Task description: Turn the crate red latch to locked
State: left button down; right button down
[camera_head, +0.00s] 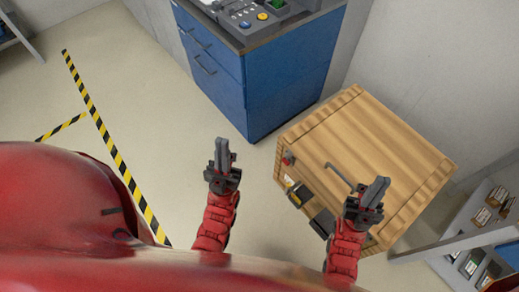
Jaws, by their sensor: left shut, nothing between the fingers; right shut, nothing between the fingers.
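The wooden crate (378,150) stands on the floor at the right, tilted in the picture. A small red part (288,157), which looks like the red latch, sits at its left corner on the side facing me. It is too small to tell which way it is turned. My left gripper (222,150) is shut and empty, to the left of the crate and apart from it. My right gripper (376,189) is shut and empty. It appears in front of the crate's near right part and hides some of it; I cannot tell whether it touches.
A grey bent bar (339,176) and a black-and-yellow part (298,194) show at the crate's near side. A blue cabinet (250,85) with a control panel stands behind. A shelf with small boxes (476,262) is at the right. Open floor lies left, with striped tape (100,120).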

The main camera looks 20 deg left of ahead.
aim_at(287, 161)
jog(key=k+j+u, duration=0.15)
jog(key=j, duration=0.35)
jog(key=j+u, duration=0.15)
jog(key=j, duration=0.4)
jog(key=k+j+u, duration=0.15)
jog(key=j, duration=0.35)
